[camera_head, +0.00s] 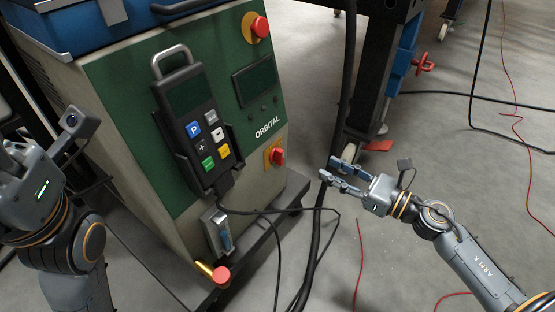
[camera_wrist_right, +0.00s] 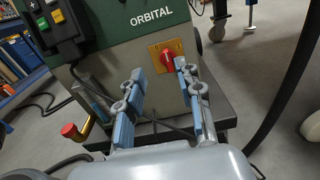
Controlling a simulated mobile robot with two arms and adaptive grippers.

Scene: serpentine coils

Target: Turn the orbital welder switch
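The orbital welder (camera_head: 140,120) is a cabinet with a green front panel marked ORBITAL. Its red rotary switch (camera_head: 277,156) sits on a yellow plate low on the panel's right side. The switch also shows in the right wrist view (camera_wrist_right: 168,57), beyond and between the fingertips. My right gripper (camera_head: 340,176) is open and empty, to the right of the switch and apart from it. In the right wrist view its two blue-padded fingers (camera_wrist_right: 158,75) point toward the panel. My left arm is at the left edge; its fingers are mostly cut off.
A handheld pendant (camera_head: 195,125) hangs on the panel's left. A red emergency button (camera_head: 259,27) is at the top right. A red-capped brass fitting (camera_head: 217,273) sticks out low in front. Black cables (camera_head: 315,225) run down to the floor beside the welder.

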